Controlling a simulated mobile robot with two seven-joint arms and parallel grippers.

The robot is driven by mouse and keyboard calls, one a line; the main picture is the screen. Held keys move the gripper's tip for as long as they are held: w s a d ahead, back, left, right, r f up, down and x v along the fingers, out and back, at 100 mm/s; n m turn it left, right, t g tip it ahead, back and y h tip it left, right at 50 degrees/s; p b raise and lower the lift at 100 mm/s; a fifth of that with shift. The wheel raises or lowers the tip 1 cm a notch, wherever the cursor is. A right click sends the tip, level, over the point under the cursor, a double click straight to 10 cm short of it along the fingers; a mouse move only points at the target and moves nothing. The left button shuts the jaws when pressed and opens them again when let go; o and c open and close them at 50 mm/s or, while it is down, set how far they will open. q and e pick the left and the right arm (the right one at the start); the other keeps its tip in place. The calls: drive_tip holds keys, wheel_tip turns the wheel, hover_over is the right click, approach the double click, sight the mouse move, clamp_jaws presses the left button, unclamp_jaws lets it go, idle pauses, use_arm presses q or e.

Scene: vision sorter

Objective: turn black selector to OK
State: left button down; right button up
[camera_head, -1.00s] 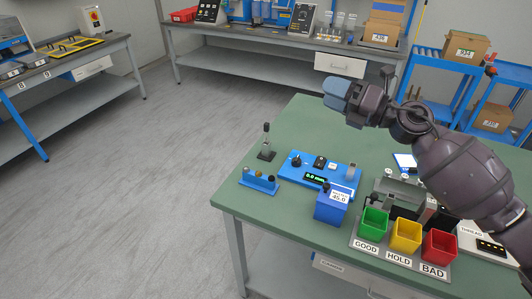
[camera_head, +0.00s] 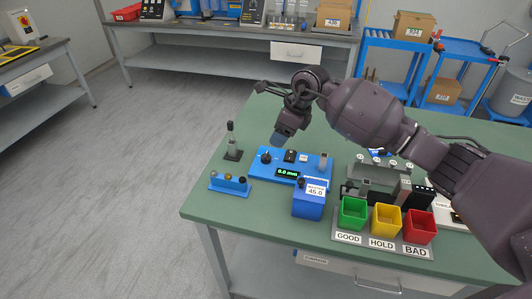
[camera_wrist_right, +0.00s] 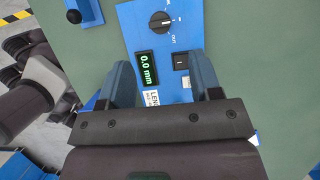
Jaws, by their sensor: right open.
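The black selector (camera_head: 266,157) is a round knob at the left end of the blue panel (camera_head: 318,164) on the green table. In the right wrist view the selector (camera_wrist_right: 163,22) shows at the top, with a white pointer mark. Small labels sit around it; one reads OUT. I cannot read OK. My right gripper (camera_head: 277,138) points down just behind the panel in the head view. In the wrist view its open, empty fingers (camera_wrist_right: 160,68) straddle the panel's display area, apart from the selector. My left gripper is not in view.
The panel display (camera_head: 287,173) reads 0.0 mm. A blue box (camera_head: 309,207) marked 45.0 stands in front. Green (camera_head: 352,213), yellow (camera_head: 385,219) and red (camera_head: 420,227) bins stand at right.

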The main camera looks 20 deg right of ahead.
sight(267, 154)
drive_tip(key=b+x, duration=0.1)
drive_tip(key=x, duration=0.8)
drive_tip(key=shift+w, duration=0.1)
drive_tip(key=shift+c, duration=0.3)
drive_tip(key=c, duration=0.9)
drive_tip(key=shift+f+b, duration=0.1)
drive_tip(key=shift+b, duration=0.2)
